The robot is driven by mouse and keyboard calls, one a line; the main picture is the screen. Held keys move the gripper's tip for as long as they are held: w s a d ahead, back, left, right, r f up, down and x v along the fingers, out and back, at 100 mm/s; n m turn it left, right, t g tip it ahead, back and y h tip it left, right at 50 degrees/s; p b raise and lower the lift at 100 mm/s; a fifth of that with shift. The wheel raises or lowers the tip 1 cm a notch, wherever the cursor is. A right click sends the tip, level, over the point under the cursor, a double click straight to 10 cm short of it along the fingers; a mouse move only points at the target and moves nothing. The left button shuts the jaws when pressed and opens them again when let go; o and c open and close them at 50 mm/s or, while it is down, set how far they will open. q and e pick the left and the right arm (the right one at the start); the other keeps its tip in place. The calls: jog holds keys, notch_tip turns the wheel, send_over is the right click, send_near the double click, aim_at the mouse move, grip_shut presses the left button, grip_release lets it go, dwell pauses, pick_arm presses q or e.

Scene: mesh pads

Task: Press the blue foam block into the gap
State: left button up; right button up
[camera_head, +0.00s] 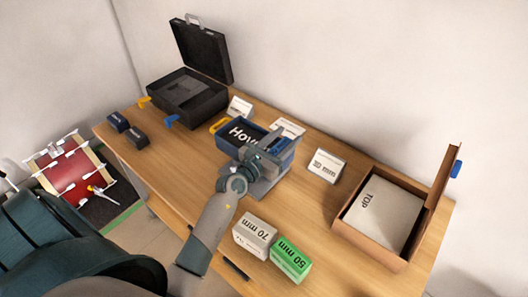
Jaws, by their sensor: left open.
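A blue bin (228,147) with a dark panel lettered in white stands mid-table. My left gripper (272,150) is over its right part, with open jaws, and hides some of what is there. I cannot tell whether it touches anything. Two small dark blue blocks, one (118,121) behind the other (137,136), lie on the table's left side. I cannot make out for certain which blue piece is the foam block. The gap is not clearly visible. My right gripper is out of view.
An open black case (187,98) stands at the back left. A cardboard box (376,247) with an open lid stands at the right. A white "70 mm" block (254,236) and a green "50 mm" block (290,260) sit at the front edge. White cards stand behind.

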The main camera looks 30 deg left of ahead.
pick_arm(q)
jog(key=s+a+b, duration=0.2)
jog(key=s+b, duration=0.2)
jog(key=s, duration=1.2)
jog(key=shift+s+a, duration=0.15)
jog(key=shift+s, duration=0.25)
jog(key=shift+s, duration=0.1)
